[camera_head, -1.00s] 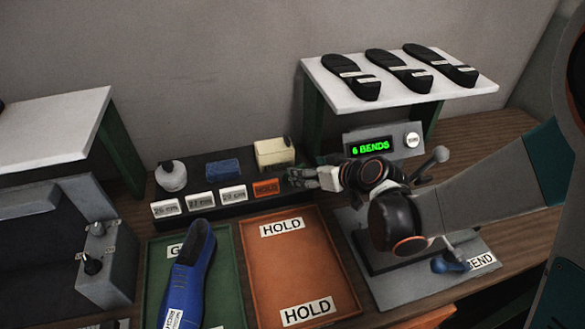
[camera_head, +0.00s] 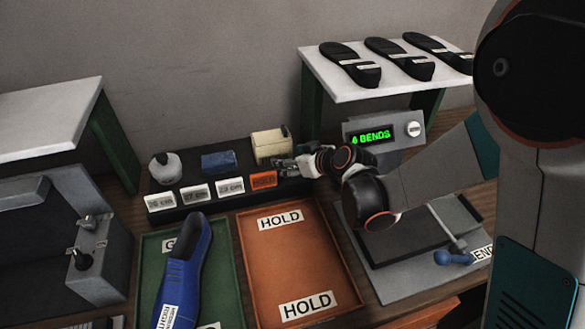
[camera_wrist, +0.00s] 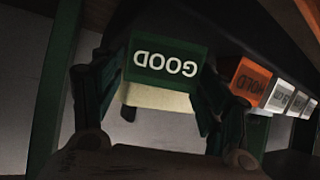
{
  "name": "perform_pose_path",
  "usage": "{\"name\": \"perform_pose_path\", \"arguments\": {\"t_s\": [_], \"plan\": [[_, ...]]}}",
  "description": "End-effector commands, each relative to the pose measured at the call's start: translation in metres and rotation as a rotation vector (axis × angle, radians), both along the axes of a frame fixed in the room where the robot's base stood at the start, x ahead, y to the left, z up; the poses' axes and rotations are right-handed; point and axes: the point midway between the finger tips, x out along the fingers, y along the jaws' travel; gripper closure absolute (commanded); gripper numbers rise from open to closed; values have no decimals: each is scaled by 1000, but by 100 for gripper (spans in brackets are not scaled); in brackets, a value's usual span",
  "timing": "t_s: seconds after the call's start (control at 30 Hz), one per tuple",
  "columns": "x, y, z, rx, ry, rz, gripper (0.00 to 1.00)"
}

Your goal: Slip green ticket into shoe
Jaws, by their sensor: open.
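The green ticket (camera_wrist: 164,64), marked GOOD, shows upside down in the wrist view between the two spread fingers of my gripper (camera_wrist: 165,100). The fingers are open on either side of it; I cannot tell whether either touches it. In the head view my gripper (camera_head: 285,168) is at the right end of the black ticket rack (camera_head: 215,204), beside the orange HOLD ticket (camera_head: 263,180), and hides the green ticket. The blue shoe (camera_head: 188,265) lies in the green tray (camera_head: 226,285) at the front.
The orange HOLD tray (camera_head: 290,260) is right of the green tray. White size tickets (camera_head: 196,191), a cream box (camera_head: 270,146) and a blue block (camera_head: 218,161) are on the rack. The bend machine (camera_head: 415,285) stands right, beneath my arm. A raised white shelf (camera_head: 350,90) holds black soles.

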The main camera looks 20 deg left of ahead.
Motion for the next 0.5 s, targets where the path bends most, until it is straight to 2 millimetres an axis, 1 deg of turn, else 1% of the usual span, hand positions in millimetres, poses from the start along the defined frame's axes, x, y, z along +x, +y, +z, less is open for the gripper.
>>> {"name": "perform_pose_path", "arguments": {"t_s": [0.1,0.13,0.2,0.23,0.27,0.5], "plan": [[0,0,1,0,0,0,32],[0,0,1,0,0,0,34],[0,0,1,0,0,0,46],[0,0,1,0,0,0,50],[0,0,1,0,0,0,52],[0,0,1,0,0,0,54]]}}
